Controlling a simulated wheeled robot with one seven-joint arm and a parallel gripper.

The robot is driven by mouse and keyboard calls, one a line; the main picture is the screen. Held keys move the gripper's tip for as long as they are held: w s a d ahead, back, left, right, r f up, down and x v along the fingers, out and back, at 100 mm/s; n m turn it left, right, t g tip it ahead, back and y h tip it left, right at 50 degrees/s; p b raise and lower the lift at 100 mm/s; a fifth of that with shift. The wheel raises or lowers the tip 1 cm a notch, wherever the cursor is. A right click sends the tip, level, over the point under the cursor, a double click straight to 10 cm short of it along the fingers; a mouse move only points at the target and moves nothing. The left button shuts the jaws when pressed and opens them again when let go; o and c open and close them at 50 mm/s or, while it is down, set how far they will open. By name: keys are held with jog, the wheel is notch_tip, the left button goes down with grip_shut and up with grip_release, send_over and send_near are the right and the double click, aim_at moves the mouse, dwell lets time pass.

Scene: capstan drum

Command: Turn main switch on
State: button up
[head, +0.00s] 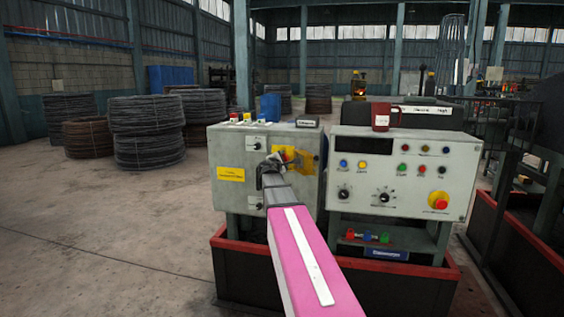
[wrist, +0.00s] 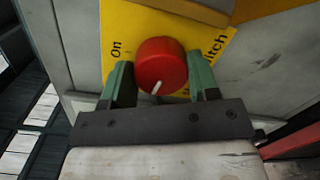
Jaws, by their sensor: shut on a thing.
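The main switch is a round red knob (wrist: 160,62) with a short white pointer line near its lower edge, on a yellow plate (wrist: 118,25). "On" is printed on the plate left of the knob; the right lettering is partly covered, with "itch" readable. The pointer line slants down and slightly left in the wrist view. My gripper (wrist: 160,82) has a green finger on each side of the knob and is shut on it.
The left cabinet (head: 228,152) carries small coloured items on top. A control panel (head: 405,175) with buttons, dials and a red emergency stop (head: 439,201) stands to its right, with a red mug (head: 381,117) on top. Wire coils (head: 146,130) stand back left; the left floor is clear.

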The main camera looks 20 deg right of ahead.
jog(key=shift+f+m+y, duration=0.1)
jog(key=shift+m+y, duration=0.4)
jog(key=shift+m, duration=3.25)
jog(key=shift+f+m+y, duration=0.1)
jog(key=shift+m+y, duration=0.4)
jog(key=shift+m, duration=3.25)
jog(key=o, duration=0.9)
jog(key=shift+s, duration=0.1)
